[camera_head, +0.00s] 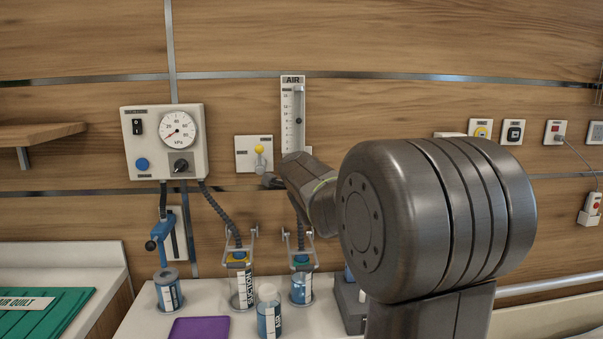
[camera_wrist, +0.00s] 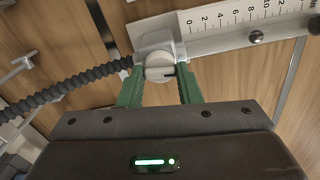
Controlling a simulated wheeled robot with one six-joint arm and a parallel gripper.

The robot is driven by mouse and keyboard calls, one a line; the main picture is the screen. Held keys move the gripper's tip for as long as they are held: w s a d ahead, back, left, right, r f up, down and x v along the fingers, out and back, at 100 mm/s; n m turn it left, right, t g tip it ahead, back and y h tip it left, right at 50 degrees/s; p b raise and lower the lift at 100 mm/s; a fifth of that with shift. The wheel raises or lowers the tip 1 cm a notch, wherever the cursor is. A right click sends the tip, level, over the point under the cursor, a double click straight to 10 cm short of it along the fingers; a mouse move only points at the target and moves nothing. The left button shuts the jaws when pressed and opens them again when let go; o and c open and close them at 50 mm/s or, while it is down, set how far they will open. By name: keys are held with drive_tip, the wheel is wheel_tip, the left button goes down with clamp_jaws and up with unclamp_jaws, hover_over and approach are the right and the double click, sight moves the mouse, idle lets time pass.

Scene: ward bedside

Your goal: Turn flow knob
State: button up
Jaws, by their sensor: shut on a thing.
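The flow knob (camera_wrist: 160,68) is a round, pale knob at the lower end of the white flow meter. In the wrist view the green fingers of my gripper (camera_wrist: 160,84) are on either side of it, shut on it. The flow meter scale (camera_wrist: 235,18) runs off to the upper right, with a dark ball (camera_wrist: 256,37) in its tube. In the head view the AIR flow meter (camera_head: 292,110) stands upright on the wall. My arm hides its lower end and the knob there.
A suction panel (camera_head: 166,142) with a gauge is left of the flow meter. Hoses hang down to bottles (camera_head: 241,288) on the white counter (camera_head: 205,315). A dark ribbed hose (camera_wrist: 65,85) passes close to my fingers.

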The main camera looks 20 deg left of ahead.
drive_tip(key=o, duration=1)
drive_tip(key=v, duration=1.3)
drive_tip(key=shift+s+d+p, duration=0.15)
drive_tip(key=shift+s+p, duration=0.15)
drive_tip(key=shift+s, duration=0.1)
drive_tip(key=shift+w, duration=0.1)
drive_tip(key=x, duration=1.3)
drive_tip(key=shift+w+a+b, duration=0.2)
drive_tip(key=shift+w+b, duration=0.1)
drive_tip(key=shift+w, duration=0.05)
